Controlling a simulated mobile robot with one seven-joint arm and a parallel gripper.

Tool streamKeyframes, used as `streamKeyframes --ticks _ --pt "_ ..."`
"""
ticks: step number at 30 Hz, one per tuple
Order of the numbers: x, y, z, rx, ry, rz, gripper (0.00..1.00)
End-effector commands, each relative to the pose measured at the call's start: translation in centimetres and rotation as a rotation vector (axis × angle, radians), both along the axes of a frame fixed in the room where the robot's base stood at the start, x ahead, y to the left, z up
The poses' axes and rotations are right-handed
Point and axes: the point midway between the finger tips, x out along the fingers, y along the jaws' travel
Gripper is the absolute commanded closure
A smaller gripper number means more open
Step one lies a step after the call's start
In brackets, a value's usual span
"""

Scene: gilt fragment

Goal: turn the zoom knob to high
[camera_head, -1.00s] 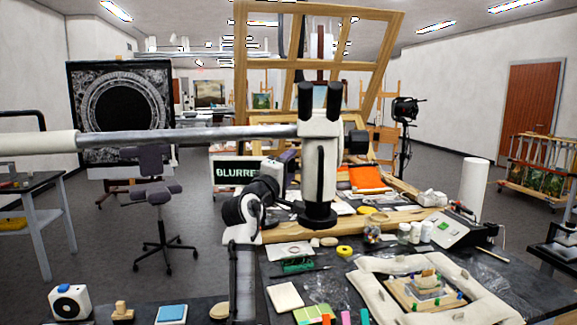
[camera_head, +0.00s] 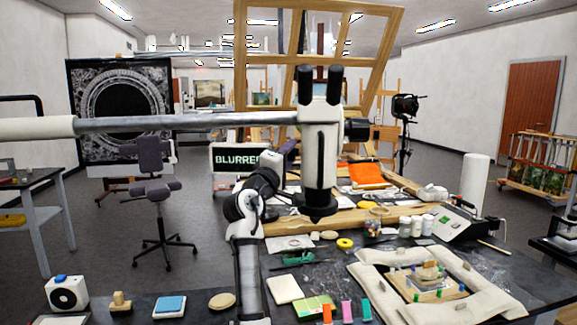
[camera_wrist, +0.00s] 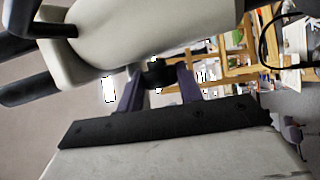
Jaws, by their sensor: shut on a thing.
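The white microscope (camera_head: 320,160) with black eyepieces hangs from a horizontal boom (camera_head: 190,122). In the wrist view, the microscope body (camera_wrist: 150,28) fills the top, with its eyepieces at the left. A black zoom knob (camera_wrist: 160,70) sticks out of the body. My gripper (camera_wrist: 160,78) is shut on this knob, one dark purple finger on each side of it. In the head view, my gripper (camera_head: 287,152) is at the left side of the microscope, where the knob is hidden. The knob's setting cannot be read.
A screen (camera_head: 236,159) left of the microscope reads "BLURRED", partly covered by my arm. A grey chair (camera_head: 155,190) stands at the left.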

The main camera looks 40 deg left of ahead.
Motion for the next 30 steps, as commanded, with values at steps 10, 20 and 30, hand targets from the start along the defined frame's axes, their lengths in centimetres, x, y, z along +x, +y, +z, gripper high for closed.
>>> streamKeyframes --ticks 10,20,30 --pt "0.19 0.08 -1.16 0.125 -0.189 -0.002 0.87" --pt "0.25 0.17 -0.79 0.202 -0.294 -0.001 0.87" --pt "0.24 0.23 -0.55 0.219 -0.314 0.001 0.87"
